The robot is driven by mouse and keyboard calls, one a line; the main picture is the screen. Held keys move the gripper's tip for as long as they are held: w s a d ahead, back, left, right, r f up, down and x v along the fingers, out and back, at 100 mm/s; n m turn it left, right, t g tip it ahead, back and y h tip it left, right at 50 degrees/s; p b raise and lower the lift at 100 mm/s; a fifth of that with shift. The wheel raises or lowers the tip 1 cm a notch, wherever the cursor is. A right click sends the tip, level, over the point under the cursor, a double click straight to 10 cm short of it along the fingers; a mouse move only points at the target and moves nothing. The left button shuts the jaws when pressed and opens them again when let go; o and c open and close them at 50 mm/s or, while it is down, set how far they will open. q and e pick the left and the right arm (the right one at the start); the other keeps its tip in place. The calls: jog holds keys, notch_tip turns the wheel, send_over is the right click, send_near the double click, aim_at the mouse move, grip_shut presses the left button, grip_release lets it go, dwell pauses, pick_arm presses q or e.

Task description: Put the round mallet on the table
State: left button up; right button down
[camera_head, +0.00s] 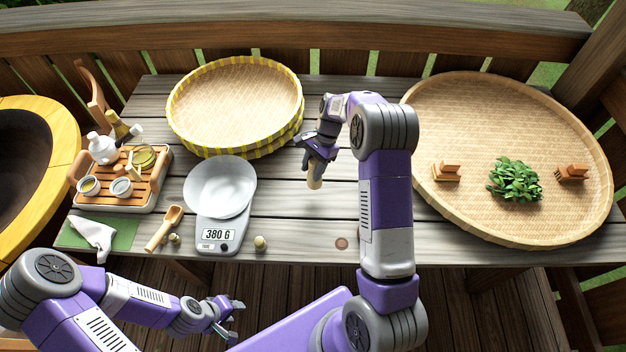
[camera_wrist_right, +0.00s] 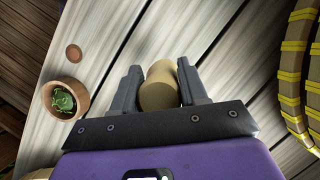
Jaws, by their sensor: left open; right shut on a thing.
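The round mallet (camera_head: 315,178) is a tan wooden piece held below my right gripper (camera_head: 319,158), over the middle of the table (camera_head: 295,210). In the right wrist view the mallet (camera_wrist_right: 160,88) sits between the two fingers of the right gripper (camera_wrist_right: 158,68), which is shut on it. The planks of the table (camera_wrist_right: 105,40) show beyond it. Whether the mallet touches the table I cannot tell. My left gripper (camera_head: 231,311) is open and empty, in front of the table's near edge.
A large woven tray (camera_head: 440,105) with leaves (camera_head: 515,180) lies right. A tea tray (camera_head: 110,203) is far left. In the right wrist view, a small bowl (camera_wrist_right: 76,88) holds leaves. Bare planks surround the mallet.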

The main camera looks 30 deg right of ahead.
aim_at(312, 177)
jog(key=shift+w+f+b, duration=0.1)
jog(key=shift+f+b, duration=0.2)
jog(key=shift+f, duration=1.95)
jog(key=shift+f, duration=0.1)
jog(key=c, duration=0.6)
grip_release()
jog(key=shift+r, duration=0.25)
jog(key=p+v, duration=0.1)
jog(key=v, duration=1)
jog(key=shift+d+r+p, duration=0.15)
jog(key=shift+r+p, duration=0.2)
jog(key=shift+p, duration=0.05)
